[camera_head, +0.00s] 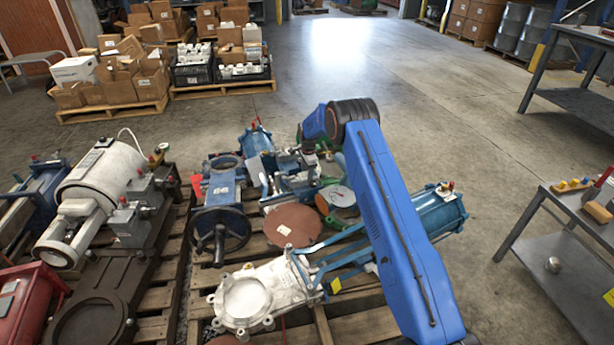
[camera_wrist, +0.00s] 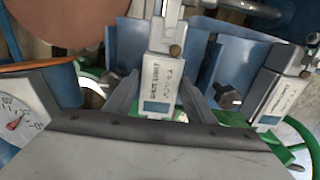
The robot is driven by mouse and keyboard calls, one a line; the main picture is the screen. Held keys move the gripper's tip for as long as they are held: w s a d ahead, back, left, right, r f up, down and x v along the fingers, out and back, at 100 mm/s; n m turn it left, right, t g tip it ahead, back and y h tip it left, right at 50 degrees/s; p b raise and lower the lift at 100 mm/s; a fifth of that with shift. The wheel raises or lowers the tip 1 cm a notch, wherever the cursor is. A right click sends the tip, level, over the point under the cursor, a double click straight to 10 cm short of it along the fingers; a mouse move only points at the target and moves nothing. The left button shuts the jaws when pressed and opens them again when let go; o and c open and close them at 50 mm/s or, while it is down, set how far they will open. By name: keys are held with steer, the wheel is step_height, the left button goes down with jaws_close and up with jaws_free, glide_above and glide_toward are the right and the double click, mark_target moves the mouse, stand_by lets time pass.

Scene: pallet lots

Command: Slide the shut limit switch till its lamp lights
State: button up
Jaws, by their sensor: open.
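In the wrist view, a pale grey limit switch box (camera_wrist: 160,76) stands in the middle, with printed lettering that seems to begin with "SHUT" and a dark teal patch (camera_wrist: 157,107) near its lower edge. No bright light shows on it. My gripper (camera_wrist: 160,92) is open, with one grey finger at each side of this box; contact cannot be told. A second similar switch box (camera_wrist: 279,94) stands to the right, its label too small to read.
In the head view, several valves crowd the pallet (camera_head: 152,328). A metal bench (camera_head: 530,225) stands right; the floor (camera_head: 400,75) beyond is clear.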

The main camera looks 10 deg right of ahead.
steer(key=shift+f, duration=0.1)
steer(key=c, duration=1.2)
steer(key=shift+w+a, duration=0.1)
steer(key=shift+w, duration=0.35)
steer(key=o, duration=1.2)
step_height(320, 180, up, 17)
steer(key=s, duration=0.1)
steer(key=shift+s+r, duration=0.2)
steer(key=shift+s, duration=0.1)
